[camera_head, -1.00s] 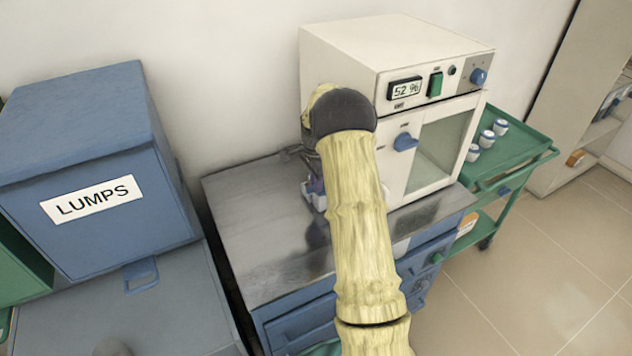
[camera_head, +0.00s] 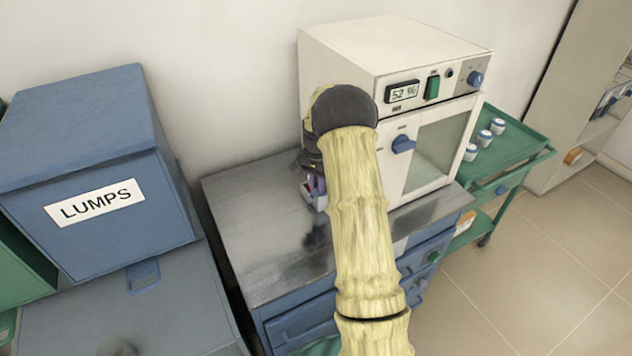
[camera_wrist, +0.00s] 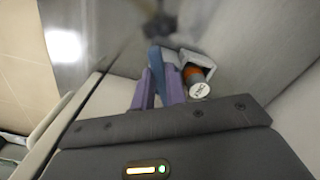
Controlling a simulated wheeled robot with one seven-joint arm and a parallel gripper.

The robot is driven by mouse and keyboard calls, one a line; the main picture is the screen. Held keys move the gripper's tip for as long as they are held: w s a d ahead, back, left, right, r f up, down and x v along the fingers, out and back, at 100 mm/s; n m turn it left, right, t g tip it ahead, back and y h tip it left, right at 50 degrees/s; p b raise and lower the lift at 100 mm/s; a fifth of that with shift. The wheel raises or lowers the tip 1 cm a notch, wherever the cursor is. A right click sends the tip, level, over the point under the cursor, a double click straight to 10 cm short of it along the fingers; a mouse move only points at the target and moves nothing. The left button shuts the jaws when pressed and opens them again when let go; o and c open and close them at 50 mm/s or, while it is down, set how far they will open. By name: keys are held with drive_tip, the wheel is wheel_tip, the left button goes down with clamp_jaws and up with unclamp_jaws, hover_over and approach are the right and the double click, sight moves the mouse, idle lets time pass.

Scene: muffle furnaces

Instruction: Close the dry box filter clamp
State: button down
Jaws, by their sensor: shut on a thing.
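The dry box (camera_head: 365,55) is a cream cabinet with a display, a green switch and a glass door, standing on the bench. In the wrist view, my gripper (camera_wrist: 158,76) has purple fingers closed around a blue piece, which looks like the clamp lever (camera_wrist: 155,56). Right beside the fingers is a grey bracket (camera_wrist: 196,58) holding an orange and dark cylinder with a white label, apparently the filter (camera_wrist: 198,88). In the head view, my arm hides most of this spot at the box's left side; only a bit of the purple fingers shows.
The metal bench top (camera_head: 260,225) is clear on the left. A blue bin marked LUMPS (camera_head: 90,130) stands further left. A green cart (camera_head: 520,150) with several small white jars is at the right, with open floor in front of it.

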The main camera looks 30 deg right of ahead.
drive_tip(key=n, duration=0.2)
drive_tip(key=n+p, duration=0.1)
drive_tip(key=n, duration=0.1)
drive_tip(key=d+n, duration=0.1)
drive_tip(key=n, duration=0.1)
drive_tip(key=shift+s+r, duration=0.15)
drive_tip(key=shift+s, duration=0.1)
drive_tip(key=n, duration=0.2)
drive_tip(key=n+p, duration=0.1)
drive_tip(key=n, duration=0.2)
drive_tip(key=shift+d+n, duration=0.3)
drive_tip(key=shift+d, duration=0.05)
drive_tip(key=shift+p, duration=0.3)
drive_tip(key=c, duration=1.4)
unclamp_jaws()
drive_tip(key=shift+s, duration=0.1)
drive_tip(key=shift+c, duration=0.2)
wheel_tip(320, 180, up, 17)
drive_tip(key=b, duration=0.1)
drive_tip(key=shift+r+b, duration=0.15)
drive_tip(key=shift+b, duration=0.2)
drive_tip(key=shift+a, duration=0.1)
